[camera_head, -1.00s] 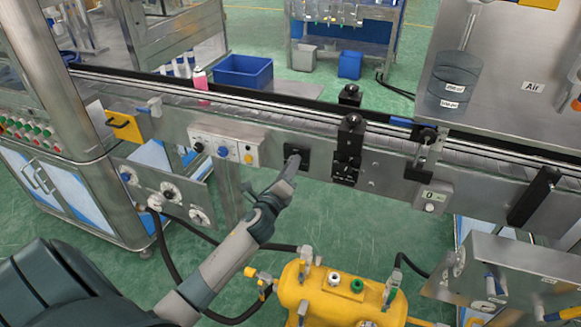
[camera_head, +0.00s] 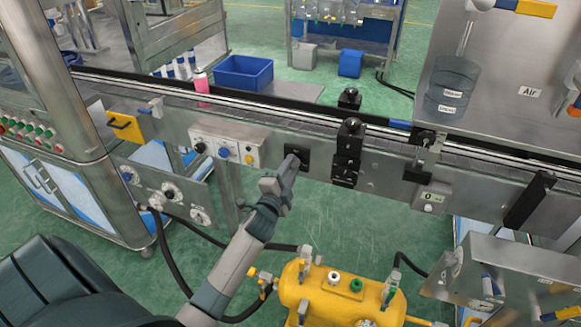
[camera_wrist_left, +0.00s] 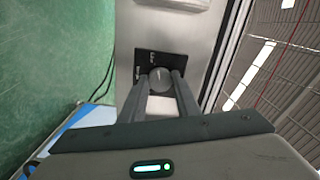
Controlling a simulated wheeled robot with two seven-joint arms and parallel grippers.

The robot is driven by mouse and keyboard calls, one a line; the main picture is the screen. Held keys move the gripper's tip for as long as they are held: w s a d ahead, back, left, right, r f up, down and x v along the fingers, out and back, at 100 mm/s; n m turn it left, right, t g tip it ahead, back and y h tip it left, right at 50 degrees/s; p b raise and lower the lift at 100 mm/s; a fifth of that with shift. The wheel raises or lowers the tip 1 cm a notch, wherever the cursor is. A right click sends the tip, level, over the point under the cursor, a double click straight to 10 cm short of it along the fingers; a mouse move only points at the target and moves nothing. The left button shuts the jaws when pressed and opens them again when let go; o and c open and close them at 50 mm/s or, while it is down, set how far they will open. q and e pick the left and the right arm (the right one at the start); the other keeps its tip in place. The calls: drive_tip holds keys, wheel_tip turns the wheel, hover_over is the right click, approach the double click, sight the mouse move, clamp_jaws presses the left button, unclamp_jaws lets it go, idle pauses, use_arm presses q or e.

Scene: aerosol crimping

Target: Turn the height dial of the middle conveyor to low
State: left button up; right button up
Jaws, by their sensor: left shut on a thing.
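The height dial (camera_wrist_left: 160,79) is a dark round knob on a black plate (camera_wrist_left: 146,64) with small white lettering, on the side of the middle conveyor (camera_head: 380,185). In the head view the black plate (camera_head: 297,153) shows on the conveyor's side, and my gripper partly hides the dial. My left gripper (camera_head: 293,161) reaches up to it from the lower left. In the left wrist view its two fingers (camera_wrist_left: 160,92) are shut around the knob, one on each side. The lettering is too small to read surely. My right gripper is not in view.
A control box (camera_head: 228,146) with knobs sits left of the dial. A black bracket (camera_head: 348,150) stands close on its right. A yellow tank (camera_head: 340,295) is below. A pink can (camera_head: 201,82) stands at the belt's far side.

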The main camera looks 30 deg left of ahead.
use_arm(q)
drive_tip(key=n, duration=0.2)
drive_tip(key=shift+n, duration=0.3)
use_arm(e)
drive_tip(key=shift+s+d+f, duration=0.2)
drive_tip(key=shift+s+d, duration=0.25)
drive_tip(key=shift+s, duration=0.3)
use_arm(q)
drive_tip(key=shift+f, duration=0.1)
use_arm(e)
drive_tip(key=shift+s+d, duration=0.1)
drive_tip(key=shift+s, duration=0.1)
use_arm(q)
drive_tip(key=o, duration=1)
drive_tip(key=shift+o, duration=0.2)
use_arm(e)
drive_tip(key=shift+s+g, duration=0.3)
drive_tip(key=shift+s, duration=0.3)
use_arm(q)
drive_tip(key=shift+s, duration=0.15)
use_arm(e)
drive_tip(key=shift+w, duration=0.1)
